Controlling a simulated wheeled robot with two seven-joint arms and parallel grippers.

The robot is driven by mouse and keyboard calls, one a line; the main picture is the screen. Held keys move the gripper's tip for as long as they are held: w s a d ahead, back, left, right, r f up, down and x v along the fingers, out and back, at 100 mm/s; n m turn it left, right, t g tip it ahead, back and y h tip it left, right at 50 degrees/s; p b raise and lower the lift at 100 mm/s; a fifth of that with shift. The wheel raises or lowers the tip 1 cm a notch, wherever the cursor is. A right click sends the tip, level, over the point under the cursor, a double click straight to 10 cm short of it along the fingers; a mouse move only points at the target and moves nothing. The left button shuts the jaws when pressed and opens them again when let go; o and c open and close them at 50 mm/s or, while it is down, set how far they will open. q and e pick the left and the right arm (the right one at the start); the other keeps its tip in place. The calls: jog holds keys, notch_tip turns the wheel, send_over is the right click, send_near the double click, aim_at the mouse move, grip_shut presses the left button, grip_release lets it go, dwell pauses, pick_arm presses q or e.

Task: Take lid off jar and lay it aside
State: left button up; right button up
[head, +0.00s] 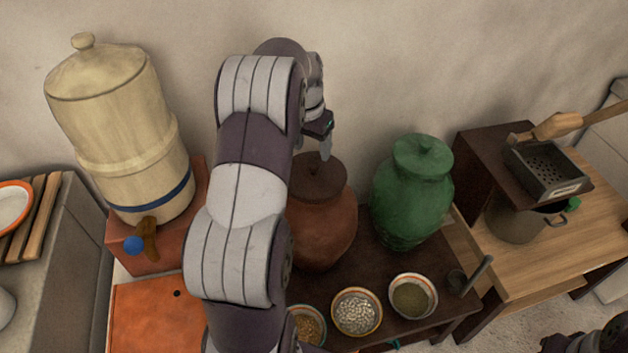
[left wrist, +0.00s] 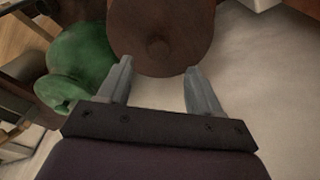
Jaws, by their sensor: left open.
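A reddish-brown jar (head: 325,228) stands on a dark low table, partly hidden by my left arm. Its dark brown round lid (head: 325,182) is on it, with a small knob on top. My left gripper (head: 325,150) is just above the lid, fingers pointing down. In the left wrist view the gripper (left wrist: 158,85) is open and empty, and the lid (left wrist: 185,25) with its knob (left wrist: 158,48) lies beyond and between the fingertips. I cannot tell whether a finger touches the lid. A lidded green jar (head: 412,195) stands to the right.
Bowls of grain (head: 357,312) and green herbs (head: 413,297) stand at the table's front. A large cream water vessel (head: 125,140) stands left. A wooden table (head: 535,262) with a grater box (head: 547,170) is right. Bare dark tabletop (head: 375,268) shows between the jars and bowls.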

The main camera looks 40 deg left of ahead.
aim_at(314, 164)
pick_arm(q)
notch_tip(314, 164, down, 5)
jog(key=shift+d+r, duration=0.1)
jog(key=shift+r, duration=0.1)
jog(key=shift+w+f, duration=0.2)
jog(key=shift+f, duration=0.1)
jog(key=shift+s, duration=0.1)
jog(key=c, duration=0.3)
grip_shut()
